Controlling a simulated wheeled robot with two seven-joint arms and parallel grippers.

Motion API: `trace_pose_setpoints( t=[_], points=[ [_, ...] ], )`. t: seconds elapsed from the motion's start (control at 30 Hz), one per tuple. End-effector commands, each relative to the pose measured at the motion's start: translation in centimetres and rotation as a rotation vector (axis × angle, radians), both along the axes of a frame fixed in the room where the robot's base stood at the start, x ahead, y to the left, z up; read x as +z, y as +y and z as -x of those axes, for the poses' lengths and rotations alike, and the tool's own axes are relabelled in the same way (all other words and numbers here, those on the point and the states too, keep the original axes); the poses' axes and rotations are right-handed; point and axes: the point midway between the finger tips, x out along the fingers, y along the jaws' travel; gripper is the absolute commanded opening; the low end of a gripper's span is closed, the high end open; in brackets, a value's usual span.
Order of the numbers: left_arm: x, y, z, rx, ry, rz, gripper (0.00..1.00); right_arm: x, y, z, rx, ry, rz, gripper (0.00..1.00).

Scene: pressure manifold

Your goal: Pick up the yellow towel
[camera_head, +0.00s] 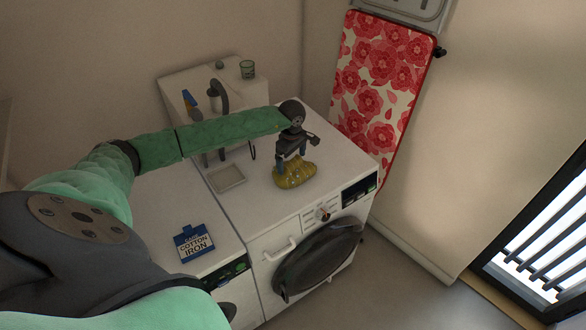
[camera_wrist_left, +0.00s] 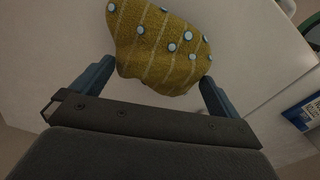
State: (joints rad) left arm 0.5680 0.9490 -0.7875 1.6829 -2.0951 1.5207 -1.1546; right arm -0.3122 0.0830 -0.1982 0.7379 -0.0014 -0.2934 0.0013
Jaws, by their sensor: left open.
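The yellow towel (camera_head: 295,174) lies crumpled on top of the right-hand washing machine (camera_head: 251,209). In the left wrist view the towel (camera_wrist_left: 160,45) is mustard yellow with pale stripes and light blue dots. My left gripper (camera_head: 292,165) points down just above and behind the towel in the head view. In the left wrist view its two blue fingers (camera_wrist_left: 156,82) are spread wide, with the near edge of the towel between them. The fingers are not closed on it. I cannot tell if they touch it. My right gripper is not in view.
A blue and white box marked cotton iron (camera_head: 194,243) sits on the left machine; part of it shows in the wrist view (camera_wrist_left: 303,112). A shallow tray (camera_head: 228,178) lies left of the towel.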

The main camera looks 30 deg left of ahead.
Motion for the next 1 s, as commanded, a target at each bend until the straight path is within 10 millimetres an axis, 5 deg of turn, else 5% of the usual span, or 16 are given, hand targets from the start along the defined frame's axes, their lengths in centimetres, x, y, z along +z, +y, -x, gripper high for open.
trace_pose_setpoints(
  t=[0.33, 0.7, 1.0],
  points=[
    [-0.41, 0.0, 0.01, 0.0, 0.0, 0.0, 0.98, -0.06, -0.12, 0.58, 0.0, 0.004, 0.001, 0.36],
    [-0.39, 0.0, 0.01, 0.0, 0.0, 0.0, 0.26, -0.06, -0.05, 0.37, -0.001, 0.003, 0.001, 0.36],
    [-0.21, 0.01, -0.04, 0.0, -0.002, 0.0, 0.26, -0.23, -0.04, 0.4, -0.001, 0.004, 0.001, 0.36]
  ],
)
